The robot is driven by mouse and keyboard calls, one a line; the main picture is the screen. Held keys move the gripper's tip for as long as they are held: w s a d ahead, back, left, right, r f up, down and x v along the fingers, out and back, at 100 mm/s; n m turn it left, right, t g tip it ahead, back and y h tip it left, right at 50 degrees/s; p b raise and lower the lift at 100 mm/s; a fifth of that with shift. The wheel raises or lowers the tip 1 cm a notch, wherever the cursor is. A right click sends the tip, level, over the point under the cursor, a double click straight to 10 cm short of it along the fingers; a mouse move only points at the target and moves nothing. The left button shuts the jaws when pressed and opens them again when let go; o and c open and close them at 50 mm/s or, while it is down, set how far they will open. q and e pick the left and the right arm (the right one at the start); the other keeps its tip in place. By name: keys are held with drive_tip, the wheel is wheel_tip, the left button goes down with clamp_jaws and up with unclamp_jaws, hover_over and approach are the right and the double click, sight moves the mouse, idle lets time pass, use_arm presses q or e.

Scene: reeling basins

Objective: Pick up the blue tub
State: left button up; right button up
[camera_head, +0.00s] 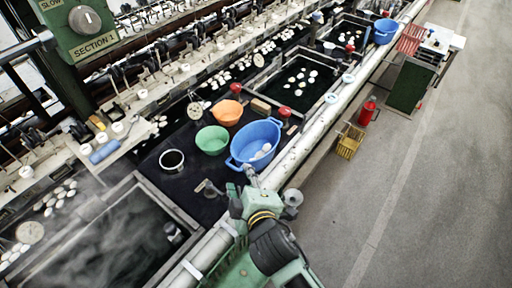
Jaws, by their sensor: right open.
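The blue tub (250,138) sits on the dark bench surface by the pale front rail, with a handle at each end and a few white pieces inside. My right gripper (249,174) is open at the tub's near side, close to its lower rim. From this angle I cannot tell whether the fingers touch the rim. My arm hides the rail just below the tub. A second blue tub (385,31) stands far off at the top right. My left gripper is not in view.
A green bowl (212,140) and an orange bowl (227,112) stand close behind the tub, with a dark round pot (172,161) to the left. Water basins lie on both sides. A yellow crate (349,142) and red canister (368,111) stand on the floor. The right aisle is clear.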

sight(236, 168)
drive_tip(key=shift+s+a+f+p+x, duration=0.1)
drive_tip(key=shift+p+x, duration=0.15)
drive_tip(key=shift+x, duration=1.3)
drive_tip(key=shift+s+a+f+p+x, duration=0.1)
drive_tip(key=shift+p+x, duration=0.2)
drive_tip(key=shift+x, duration=1.25)
drive_tip(key=shift+a+f+p+x, duration=0.1)
drive_tip(key=shift+p+x, duration=0.15)
drive_tip(key=shift+x, duration=1.3)
drive_tip(key=shift+w+a+f, duration=0.15)
drive_tip(key=shift+w+f, duration=0.1)
drive_tip(key=shift+w, duration=0.25)
